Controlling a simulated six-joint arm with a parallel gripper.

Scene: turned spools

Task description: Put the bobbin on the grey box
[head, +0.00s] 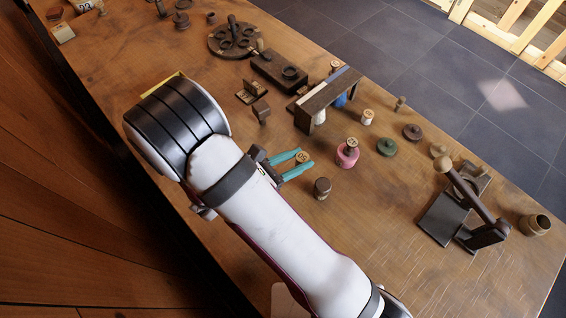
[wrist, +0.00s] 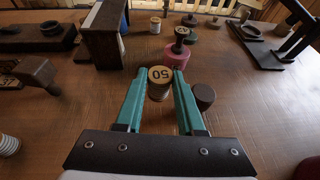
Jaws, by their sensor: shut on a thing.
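My gripper (head: 304,160) has teal fingers shut on a small bobbin (head: 301,157) with a pale wooden top. In the wrist view the bobbin (wrist: 160,76) stands upright between the fingers, its top marked "50" and its side pale. I cannot tell whether its base touches the table. I cannot make out a grey box for certain in either view; my arm covers part of the table.
A pink spool (head: 347,158) with a wooden top and a dark round piece (head: 322,188) stand close to the gripper. A dark bench-like rack (head: 325,98) lies beyond. A dark lever device (head: 465,210) is at the right.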

